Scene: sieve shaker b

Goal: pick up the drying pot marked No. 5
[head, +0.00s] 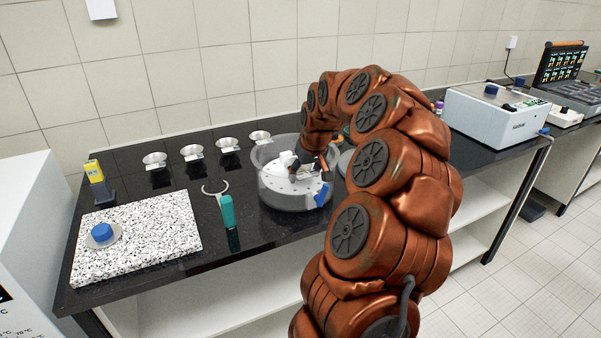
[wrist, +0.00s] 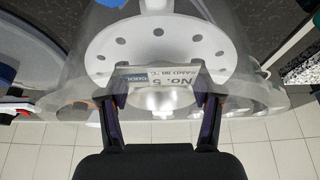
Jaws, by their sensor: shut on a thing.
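The drying pot marked No. 5 (wrist: 158,100) is a small metal bowl with a white label, which reads upside down in the wrist view. My gripper (wrist: 160,104) is shut on it, one finger at each side. In the head view my gripper (head: 308,166) is low in the round glass desiccator (head: 268,198), over its white perforated plate (head: 285,186). The plate also shows in the wrist view (wrist: 190,45). I cannot tell whether the pot touches the plate. My fingers partly hide the pot in the head view.
Several labelled metal bowls (head: 192,153) stand in a row behind the desiccator. A white Kashiel-type instrument (head: 495,117) stands right. My arm hides the bench's middle.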

